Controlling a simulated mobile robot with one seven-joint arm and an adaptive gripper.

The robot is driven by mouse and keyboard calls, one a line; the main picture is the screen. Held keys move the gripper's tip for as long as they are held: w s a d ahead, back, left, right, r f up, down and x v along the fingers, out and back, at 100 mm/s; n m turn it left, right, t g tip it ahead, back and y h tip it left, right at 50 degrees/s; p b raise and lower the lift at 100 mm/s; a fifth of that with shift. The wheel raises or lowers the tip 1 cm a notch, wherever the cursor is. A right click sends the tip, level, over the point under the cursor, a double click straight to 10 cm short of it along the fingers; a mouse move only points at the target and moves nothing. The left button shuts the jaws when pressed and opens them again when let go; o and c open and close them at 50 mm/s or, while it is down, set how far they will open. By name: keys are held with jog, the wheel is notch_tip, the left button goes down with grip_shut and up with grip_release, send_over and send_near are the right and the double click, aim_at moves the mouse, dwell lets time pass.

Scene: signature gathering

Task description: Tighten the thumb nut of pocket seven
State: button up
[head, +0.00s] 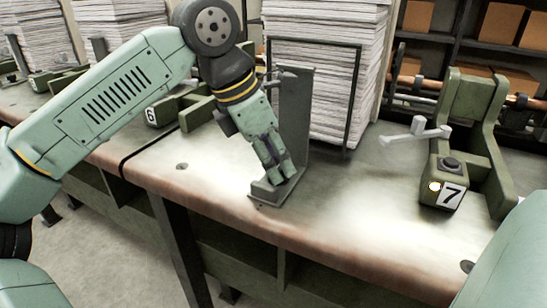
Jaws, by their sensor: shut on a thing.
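Pocket seven shows at the right as a green fixture (480,125) with a black-on-white 7 label (451,196). A pale grey winged handle (420,131) sits at its left side; it may be the thumb nut. A dark round knob (452,163) tops the labelled block. My gripper (280,173) points down, well left of pocket seven. It is shut at a grey L-shaped bracket (296,110) with an upright plate and a flat foot. The fingers hide part of the bracket, so the exact grip is unclear. The foot is at the table top.
A tall paper stack (330,50) stands behind the bracket, with a thin dark wire frame (358,95) before it. A 6 label (151,116) marks the fixture at left. A small light (435,187) glows beside the 7. The worn table top (350,210) is clear between bracket and pocket seven.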

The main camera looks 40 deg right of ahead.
jog(key=o, duration=1.1)
jog(key=shift+o, duration=0.2)
